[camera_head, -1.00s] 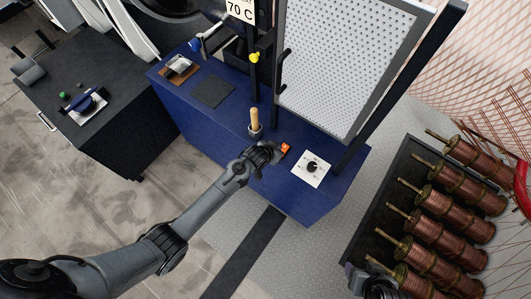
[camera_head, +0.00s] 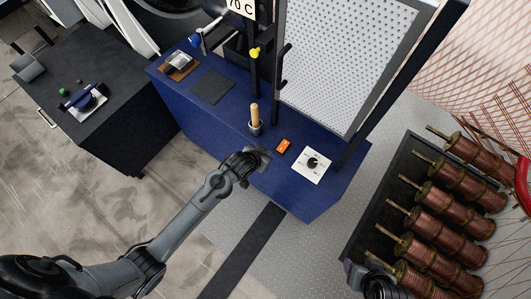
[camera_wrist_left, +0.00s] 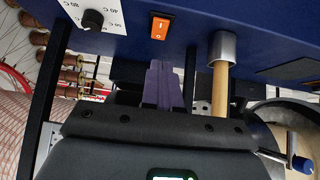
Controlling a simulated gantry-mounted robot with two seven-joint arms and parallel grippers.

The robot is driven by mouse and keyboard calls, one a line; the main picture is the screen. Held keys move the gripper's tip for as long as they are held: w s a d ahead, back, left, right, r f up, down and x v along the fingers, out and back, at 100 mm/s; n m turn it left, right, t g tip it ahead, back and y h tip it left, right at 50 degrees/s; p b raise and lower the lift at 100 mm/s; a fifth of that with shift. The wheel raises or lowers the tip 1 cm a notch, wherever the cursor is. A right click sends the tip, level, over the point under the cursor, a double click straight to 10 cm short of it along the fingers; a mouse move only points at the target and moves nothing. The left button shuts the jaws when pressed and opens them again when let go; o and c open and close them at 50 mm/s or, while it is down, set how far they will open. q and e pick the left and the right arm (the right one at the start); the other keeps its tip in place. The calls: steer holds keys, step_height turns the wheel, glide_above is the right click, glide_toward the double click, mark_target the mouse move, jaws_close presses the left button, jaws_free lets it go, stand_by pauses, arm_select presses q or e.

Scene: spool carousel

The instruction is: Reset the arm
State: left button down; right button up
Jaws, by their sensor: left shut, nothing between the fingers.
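My left gripper (camera_head: 264,157) is just off the front edge of the blue bench, left of and nearer than the orange rocker switch (camera_head: 283,146), and apart from it. In the left wrist view its purple fingers (camera_wrist_left: 162,84) are together and empty, with the orange switch (camera_wrist_left: 160,27) beyond their tips. A black dial on a white plate (camera_head: 312,164) sits right of the switch; the dial also shows in the left wrist view (camera_wrist_left: 93,19). Part of my right arm (camera_head: 374,284) shows at the bottom edge; its fingers cannot be made out.
A wooden handle (camera_head: 255,114) stands in a metal cup on the blue bench (camera_head: 215,126). A perforated panel (camera_head: 345,60) rises behind. Copper spools (camera_head: 455,205) lie in a dark tray at right. A dark cabinet (camera_head: 125,125) stands at left. The floor in front is clear.

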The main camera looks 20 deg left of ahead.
arm_select(q)
steer(key=s+r+g+p, duration=0.15)
steer(key=s+p, duration=0.35)
steer(key=s, duration=0.8)
steer(key=s+a+r+g+p, duration=0.1)
steer(key=s+a+r, duration=0.1)
steer(key=s+r, duration=0.3)
steer(key=s+a+r+g+y+p, duration=0.1)
steer(key=s+a+r+g, duration=0.1)
steer(key=s+r, duration=0.4)
step_height(320, 180, up, 5)
steer(key=shift+s+a+r+y, duration=0.15)
steer(key=shift+a+y, duration=0.15)
steer(key=shift+a, duration=0.4)
